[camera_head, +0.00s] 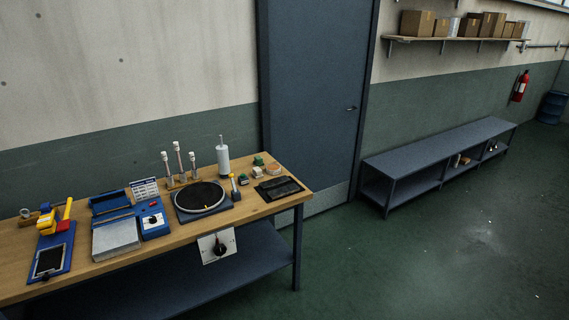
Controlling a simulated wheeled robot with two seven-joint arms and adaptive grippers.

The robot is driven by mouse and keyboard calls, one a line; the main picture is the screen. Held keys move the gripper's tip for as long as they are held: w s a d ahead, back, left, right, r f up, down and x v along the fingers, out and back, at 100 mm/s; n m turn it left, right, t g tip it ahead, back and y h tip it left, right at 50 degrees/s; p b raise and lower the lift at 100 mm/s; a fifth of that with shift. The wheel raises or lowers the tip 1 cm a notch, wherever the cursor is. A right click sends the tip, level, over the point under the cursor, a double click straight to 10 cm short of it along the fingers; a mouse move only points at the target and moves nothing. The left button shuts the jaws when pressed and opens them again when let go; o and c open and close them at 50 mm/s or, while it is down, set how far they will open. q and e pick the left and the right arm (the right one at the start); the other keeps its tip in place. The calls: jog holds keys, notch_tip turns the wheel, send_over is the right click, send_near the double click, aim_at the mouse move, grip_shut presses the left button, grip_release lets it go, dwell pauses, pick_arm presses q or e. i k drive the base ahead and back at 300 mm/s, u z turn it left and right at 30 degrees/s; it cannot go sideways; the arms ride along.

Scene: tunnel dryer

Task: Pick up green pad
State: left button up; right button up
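Two small green-topped pieces sit at the right end of the wooden workbench (108,266). One green piece (258,160) lies near the back edge, by a white roll on an upright post. The other green piece (243,179) lies a little nearer, beside the round black disc. They are too small to tell which is the green pad. Neither of my grippers shows in the head view.
A low shelf bench (440,158) stands right. Open floor lies between.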

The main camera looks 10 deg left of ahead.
aim_at(258, 161)
jog(key=i, duration=2.55)
jog(key=z, duration=1.1)
jog(key=i, duration=2.2)
jog(key=u, duration=2.4)
jog(key=i, duration=1.8)
jog(key=u, duration=1.4)
